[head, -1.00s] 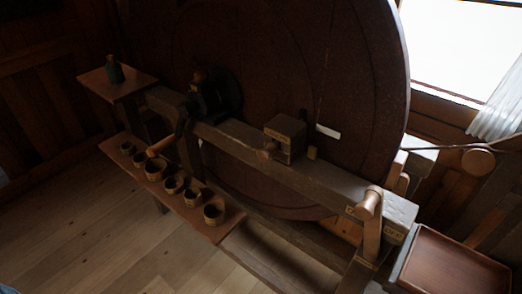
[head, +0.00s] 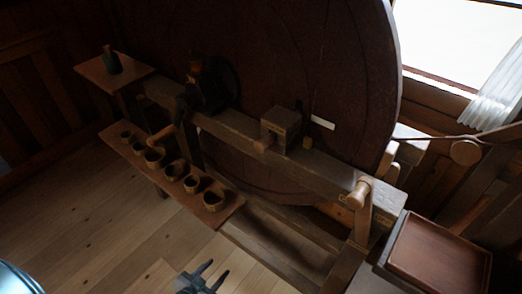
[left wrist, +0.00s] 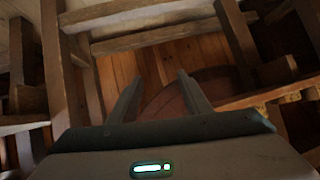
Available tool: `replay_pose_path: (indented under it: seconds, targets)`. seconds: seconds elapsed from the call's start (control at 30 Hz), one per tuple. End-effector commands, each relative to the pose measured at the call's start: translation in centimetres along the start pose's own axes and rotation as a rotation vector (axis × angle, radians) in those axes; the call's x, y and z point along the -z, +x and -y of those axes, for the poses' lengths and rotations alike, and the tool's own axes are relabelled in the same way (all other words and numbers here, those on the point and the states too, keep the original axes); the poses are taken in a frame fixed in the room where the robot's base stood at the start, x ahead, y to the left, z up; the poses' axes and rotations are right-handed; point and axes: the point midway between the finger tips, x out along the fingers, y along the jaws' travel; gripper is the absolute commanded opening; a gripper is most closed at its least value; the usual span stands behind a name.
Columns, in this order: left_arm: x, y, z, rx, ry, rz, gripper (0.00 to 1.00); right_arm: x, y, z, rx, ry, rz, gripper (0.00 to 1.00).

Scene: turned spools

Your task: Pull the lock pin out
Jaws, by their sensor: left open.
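A short wooden peg (head: 264,144), which looks like the lock pin, sticks out of the front of a square wooden block (head: 283,122). The block sits on the long beam in front of the big dark wheel (head: 270,60), and the peg is seated in it. My left gripper (head: 217,269) is low at the bottom of the head view, below and in front of the beam, well apart from the peg. In the left wrist view its fingers (left wrist: 160,80) are apart with nothing between them. The peg cannot be made out in that view. My right gripper does not show.
A low shelf with several small cups (head: 171,171) runs along the front left. A small table (head: 135,72) holds a dark bottle (head: 112,62). A lever with a round wooden knob (head: 357,194) stands at the beam's right end, near a brown tray (head: 438,255). The floor at front left is clear.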

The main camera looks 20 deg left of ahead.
Motion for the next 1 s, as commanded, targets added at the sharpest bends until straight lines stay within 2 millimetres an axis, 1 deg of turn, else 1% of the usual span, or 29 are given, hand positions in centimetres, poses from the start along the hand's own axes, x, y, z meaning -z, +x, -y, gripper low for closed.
replay_pose_path:
  seconds: [0.03, 0.07, 0.1, 0.17, 0.2, 0.27, 0.3, 0.37, 0.4, 0.5, 0.6, 0.7, 0.8, 1.0]
  targets:
    - [4.1, -1.5, 1.1, 0.003, 0.018, -0.056, 0.44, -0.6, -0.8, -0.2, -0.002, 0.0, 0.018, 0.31]
    - [6.2, -2.3, 1.6, 0.004, 0.026, -0.087, 0.44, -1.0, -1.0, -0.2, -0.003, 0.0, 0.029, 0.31]
    - [8.9, -3.4, 2.1, 0.004, 0.036, -0.128, 0.44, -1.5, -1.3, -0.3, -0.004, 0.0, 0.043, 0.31]
    - [13.1, -5.2, 2.7, 0.002, 0.054, -0.191, 0.44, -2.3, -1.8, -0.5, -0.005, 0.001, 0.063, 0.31]
    - [15.8, -6.6, 3.0, -0.001, 0.064, -0.233, 0.44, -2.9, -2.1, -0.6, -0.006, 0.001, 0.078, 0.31]
    - [19.8, -8.9, 3.3, -0.006, 0.079, -0.293, 0.44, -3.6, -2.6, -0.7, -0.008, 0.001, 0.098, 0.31]
    - [22.4, -10.5, 3.4, -0.011, 0.09, -0.335, 0.44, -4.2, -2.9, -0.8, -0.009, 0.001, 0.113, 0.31]
    - [26.0, -12.9, 3.3, -0.02, 0.104, -0.394, 0.44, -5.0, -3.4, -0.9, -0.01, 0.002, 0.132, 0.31]
    - [28.2, -14.6, 3.2, -0.027, 0.114, -0.43, 0.44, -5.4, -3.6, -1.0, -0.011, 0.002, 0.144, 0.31]
    - [32.8, -18.3, 2.8, -0.045, 0.13, -0.508, 0.44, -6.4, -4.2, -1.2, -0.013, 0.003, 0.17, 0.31]
    - [35.9, -21.2, 2.4, -0.059, 0.143, -0.566, 0.44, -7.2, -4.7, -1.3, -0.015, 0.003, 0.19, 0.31]
    - [37.8, -23.1, 2.1, -0.069, 0.149, -0.602, 0.44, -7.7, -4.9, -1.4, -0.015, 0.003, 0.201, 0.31]
    - [38.5, -23.9, 1.9, -0.073, 0.151, -0.617, 0.44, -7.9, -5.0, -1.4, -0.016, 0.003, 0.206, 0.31]
    - [38.6, -24.0, 1.9, -0.074, 0.152, -0.619, 0.44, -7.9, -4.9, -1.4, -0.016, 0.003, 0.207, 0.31]
